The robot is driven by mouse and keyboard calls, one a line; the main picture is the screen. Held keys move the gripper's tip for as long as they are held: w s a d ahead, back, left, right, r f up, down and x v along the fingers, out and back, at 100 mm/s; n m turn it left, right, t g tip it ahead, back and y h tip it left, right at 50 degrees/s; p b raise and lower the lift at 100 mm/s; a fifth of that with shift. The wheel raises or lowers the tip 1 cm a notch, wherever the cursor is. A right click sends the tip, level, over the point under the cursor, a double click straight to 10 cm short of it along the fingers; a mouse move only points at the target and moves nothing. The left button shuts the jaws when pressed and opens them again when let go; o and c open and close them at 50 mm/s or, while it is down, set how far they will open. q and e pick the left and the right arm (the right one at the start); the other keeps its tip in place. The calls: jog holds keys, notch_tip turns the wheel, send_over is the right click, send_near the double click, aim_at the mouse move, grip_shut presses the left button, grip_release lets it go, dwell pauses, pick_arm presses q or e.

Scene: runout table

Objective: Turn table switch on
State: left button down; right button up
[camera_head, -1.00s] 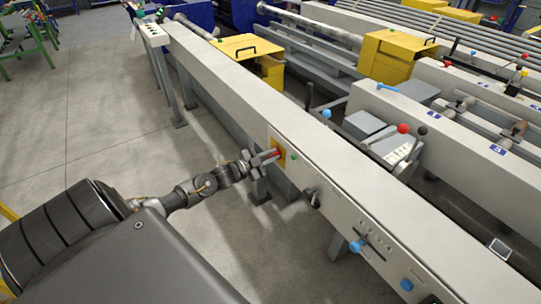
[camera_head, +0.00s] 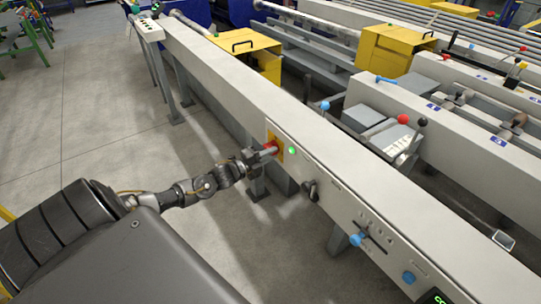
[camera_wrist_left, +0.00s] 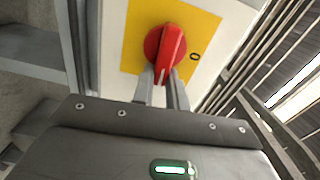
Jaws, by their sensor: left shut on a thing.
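The table switch is a red rotary knob on a yellow plate (camera_head: 274,143) on the side of the long grey runout table (camera_head: 222,93). In the left wrist view the red knob (camera_wrist_left: 165,50) has its handle close to upright in the picture, slightly tilted. A "0" mark is at its right on the yellow plate (camera_wrist_left: 207,28). My left gripper (camera_head: 264,153) is at the knob, its two fingers (camera_wrist_left: 162,85) shut on the lower end of the handle. A small green lamp (camera_head: 291,151) beside the plate is lit. My right gripper is in neither view.
Farther along the panel are a black handle (camera_head: 311,190), a blue-knobbed lever (camera_head: 356,240), a blue knob (camera_head: 408,277) and a display with green characters (camera_head: 437,297). Yellow boxes (camera_head: 245,55) stand behind the table. The floor (camera_head: 110,130) left of it is clear.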

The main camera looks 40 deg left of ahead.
pick_arm(q)
jog(key=shift+f+m, duration=0.25)
jog(key=shift+m, duration=0.15)
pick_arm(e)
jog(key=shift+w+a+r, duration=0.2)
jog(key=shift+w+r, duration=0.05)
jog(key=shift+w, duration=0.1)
pick_arm(q)
jog(key=c, duration=1.4)
grip_release()
jog(key=shift+r, duration=0.1)
jog(key=v, duration=1.1)
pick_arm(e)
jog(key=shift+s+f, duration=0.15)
